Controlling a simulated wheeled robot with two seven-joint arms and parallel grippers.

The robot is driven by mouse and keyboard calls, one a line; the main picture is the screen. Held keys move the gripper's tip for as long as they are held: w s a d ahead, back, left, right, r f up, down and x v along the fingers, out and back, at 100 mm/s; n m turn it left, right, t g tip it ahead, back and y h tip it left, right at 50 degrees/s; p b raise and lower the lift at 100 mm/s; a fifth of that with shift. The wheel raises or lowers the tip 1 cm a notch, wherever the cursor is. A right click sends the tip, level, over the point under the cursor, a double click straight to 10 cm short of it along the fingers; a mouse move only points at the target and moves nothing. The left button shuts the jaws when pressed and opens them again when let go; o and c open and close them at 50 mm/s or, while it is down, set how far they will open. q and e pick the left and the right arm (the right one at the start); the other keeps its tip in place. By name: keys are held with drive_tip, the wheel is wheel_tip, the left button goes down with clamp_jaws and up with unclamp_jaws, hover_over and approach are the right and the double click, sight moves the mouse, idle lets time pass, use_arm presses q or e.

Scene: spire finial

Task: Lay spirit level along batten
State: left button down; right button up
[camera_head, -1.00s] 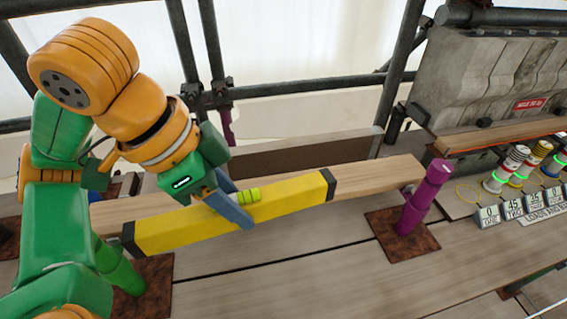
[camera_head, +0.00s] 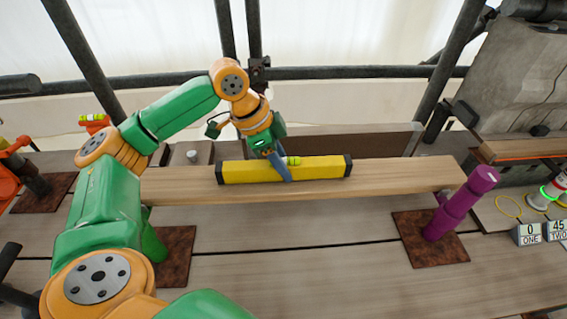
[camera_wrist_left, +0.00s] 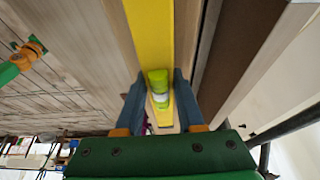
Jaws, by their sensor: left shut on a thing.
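The yellow spirit level (camera_head: 322,168) has black end caps and a green vial (camera_head: 293,161) on top. It appears in line with the pale wooden batten (camera_head: 390,180), over its left and middle part. I cannot tell for sure whether it touches the batten. My left gripper (camera_head: 281,168) is shut on the level near its middle. In the left wrist view, the blue fingers of the left gripper (camera_wrist_left: 158,84) stand on both sides of the level (camera_wrist_left: 151,32). My right gripper is not in view.
A purple post (camera_head: 463,202) on a rusty plate stands at the batten's right end, a green post (camera_head: 152,243) near its left end. A brown board (camera_head: 375,144) stands behind. Number blocks (camera_head: 541,233) and rings are at far right. The front planks are largely clear.

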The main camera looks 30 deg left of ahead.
use_arm(q)
drive_tip(key=c, duration=0.5)
unclamp_jaws()
drive_tip(key=shift+r, duration=0.1)
drive_tip(key=p+v, duration=0.1)
drive_tip(key=v, duration=1)
drive_tip(key=shift+s+a+r, duration=0.1)
drive_tip(key=shift+a+r, duration=0.05)
drive_tip(key=shift+r, duration=0.25)
